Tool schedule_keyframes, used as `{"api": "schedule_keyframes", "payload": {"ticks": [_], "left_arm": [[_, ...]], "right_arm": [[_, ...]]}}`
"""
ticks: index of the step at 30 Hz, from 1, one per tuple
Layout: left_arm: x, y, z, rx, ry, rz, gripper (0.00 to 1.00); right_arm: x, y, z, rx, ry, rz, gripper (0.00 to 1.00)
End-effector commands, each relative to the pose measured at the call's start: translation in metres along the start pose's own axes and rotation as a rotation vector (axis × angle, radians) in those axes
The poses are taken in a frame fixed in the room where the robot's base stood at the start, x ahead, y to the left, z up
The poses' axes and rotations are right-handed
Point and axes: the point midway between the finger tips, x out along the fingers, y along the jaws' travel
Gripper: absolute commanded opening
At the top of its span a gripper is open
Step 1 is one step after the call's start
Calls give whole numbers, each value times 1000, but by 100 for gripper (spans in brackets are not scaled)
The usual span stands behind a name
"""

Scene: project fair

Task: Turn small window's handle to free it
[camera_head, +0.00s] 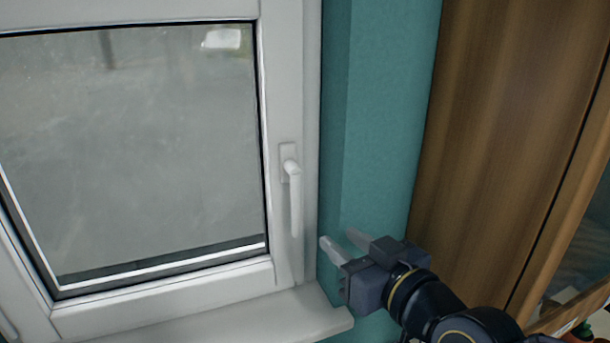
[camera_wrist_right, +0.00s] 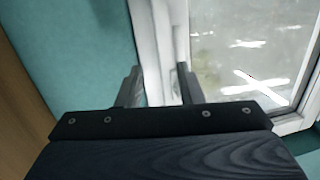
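The small window (camera_head: 265,270) has a white frame and a grey, hazy pane. Its white handle (camera_head: 295,205) is on the right side of the frame, with the lever hanging straight down from its mount. My right gripper (camera_head: 339,240) is to the right of the handle's lower end and apart from it, in front of the teal wall. Its two fingers are spread with nothing between them. In the right wrist view the open fingers (camera_wrist_right: 158,88) point toward the wall and window frame; I cannot clearly make out the handle there. My left gripper is not in view.
A white sill (camera_head: 310,318) juts out below the window, close to my right gripper. A teal wall strip (camera_head: 380,120) separates the window from a brown wooden cabinet (camera_head: 490,130) at right. The space in front of the pane is clear.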

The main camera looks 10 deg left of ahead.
Motion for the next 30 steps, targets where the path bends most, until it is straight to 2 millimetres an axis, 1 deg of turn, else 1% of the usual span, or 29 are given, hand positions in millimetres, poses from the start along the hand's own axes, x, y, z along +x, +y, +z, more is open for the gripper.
{"api": "schedule_keyframes", "payload": {"ticks": [1, 3, 5, 8, 15, 18, 21, 24, 30], "left_arm": [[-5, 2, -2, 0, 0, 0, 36], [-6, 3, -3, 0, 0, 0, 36], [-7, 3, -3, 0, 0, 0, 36], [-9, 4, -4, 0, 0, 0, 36], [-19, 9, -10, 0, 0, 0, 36], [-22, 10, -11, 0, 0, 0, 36], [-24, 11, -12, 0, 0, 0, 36], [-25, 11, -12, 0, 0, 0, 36], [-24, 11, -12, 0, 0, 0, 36]], "right_arm": [[10, -16, -15, -20, 39, -25, 33], [17, -27, -25, -38, 77, -37, 33], [22, -31, -29, -44, 94, -41, 33], [32, -32, -31, -45, 97, -40, 33], [71, -33, -34, -44, 95, -39, 33], [84, -33, -36, -42, 95, -39, 33], [92, -33, -36, -42, 96, -38, 33], [96, -33, -36, -43, 97, -38, 33], [97, -33, -35, -43, 97, -38, 33]]}}
